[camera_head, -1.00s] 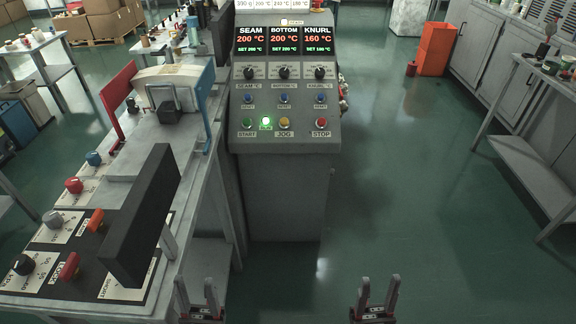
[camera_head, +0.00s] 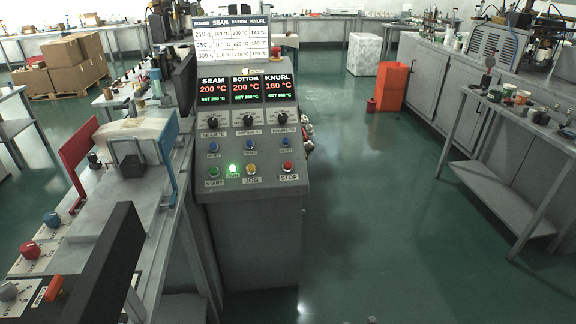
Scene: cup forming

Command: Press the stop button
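The red stop button (camera_head: 287,166) sits at the lower right of the sloped panel on the grey control console (camera_head: 250,215), above a STOP label. To its left are the yellow jog button (camera_head: 251,169), a glowing green lamp (camera_head: 233,170) and the green start button (camera_head: 214,172). Nothing touches or covers the stop button. Only a small dark tip of my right gripper (camera_head: 371,320) shows at the bottom edge, well below and right of the console; its opening cannot be read. My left gripper is out of view.
A machine bench with a black bar (camera_head: 110,262) and a red plate (camera_head: 76,155) stands left of the console. Green floor (camera_head: 350,230) is open to the right. An orange bin (camera_head: 391,86) stands farther back. A grey side table (camera_head: 505,190) is at right.

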